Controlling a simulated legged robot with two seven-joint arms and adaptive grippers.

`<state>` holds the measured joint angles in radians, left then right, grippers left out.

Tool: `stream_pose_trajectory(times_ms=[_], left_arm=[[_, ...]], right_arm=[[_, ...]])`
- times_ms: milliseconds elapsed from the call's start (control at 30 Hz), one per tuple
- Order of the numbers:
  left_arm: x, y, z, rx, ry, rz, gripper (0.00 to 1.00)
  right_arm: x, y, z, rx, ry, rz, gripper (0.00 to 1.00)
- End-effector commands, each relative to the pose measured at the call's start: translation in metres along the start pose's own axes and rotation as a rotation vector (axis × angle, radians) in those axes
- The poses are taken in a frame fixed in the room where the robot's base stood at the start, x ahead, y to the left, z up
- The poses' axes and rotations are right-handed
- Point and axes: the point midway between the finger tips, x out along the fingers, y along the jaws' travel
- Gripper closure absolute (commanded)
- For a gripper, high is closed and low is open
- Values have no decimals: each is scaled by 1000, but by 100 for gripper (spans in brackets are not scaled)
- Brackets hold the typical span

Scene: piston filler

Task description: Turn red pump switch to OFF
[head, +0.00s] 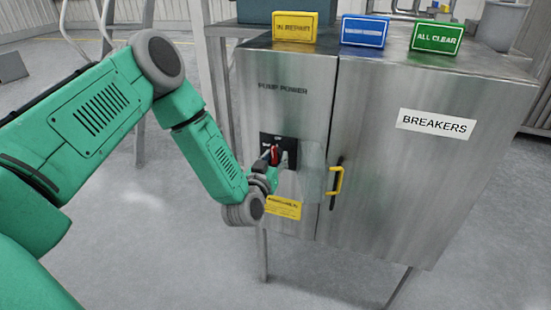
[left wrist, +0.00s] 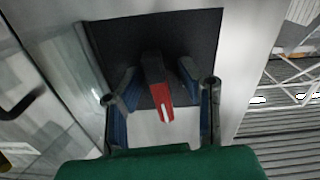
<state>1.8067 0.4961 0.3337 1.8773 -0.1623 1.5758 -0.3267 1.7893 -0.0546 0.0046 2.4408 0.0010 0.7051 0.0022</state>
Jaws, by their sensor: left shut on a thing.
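The red pump switch (head: 274,155) sits on a black plate (head: 291,157) on the cabinet front, below the words PUMP POWER. In the left wrist view the red handle (left wrist: 161,97) has a white mark and points toward the bottom of the picture, away from the black plate (left wrist: 205,32). My left gripper (head: 268,162) is at the switch, its blue-padded fingers on either side of the handle, shut on it. The plate's lettering is too small to read, and the gripper partly hides the switch in the head view. My right gripper is not in view.
A clear panel (head: 312,168) stands open right of the switch. Yellow (head: 295,27), blue (head: 365,31) and green (head: 437,38) signs stand on top. A yellow label (head: 284,208) is below the switch.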

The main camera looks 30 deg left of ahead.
Motion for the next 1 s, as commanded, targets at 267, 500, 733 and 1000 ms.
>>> stream_pose_trajectory(times_ms=[267,500,733,1000], left_arm=[[0,-4,2,-227,0,-11,97],[0,-2,2,-457,1,-8,97],[0,-2,2,-676,1,-9,97],[0,-2,2,-934,2,-11,97]], right_arm=[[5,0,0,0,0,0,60],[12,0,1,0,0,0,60],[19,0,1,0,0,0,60],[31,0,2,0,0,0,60]])
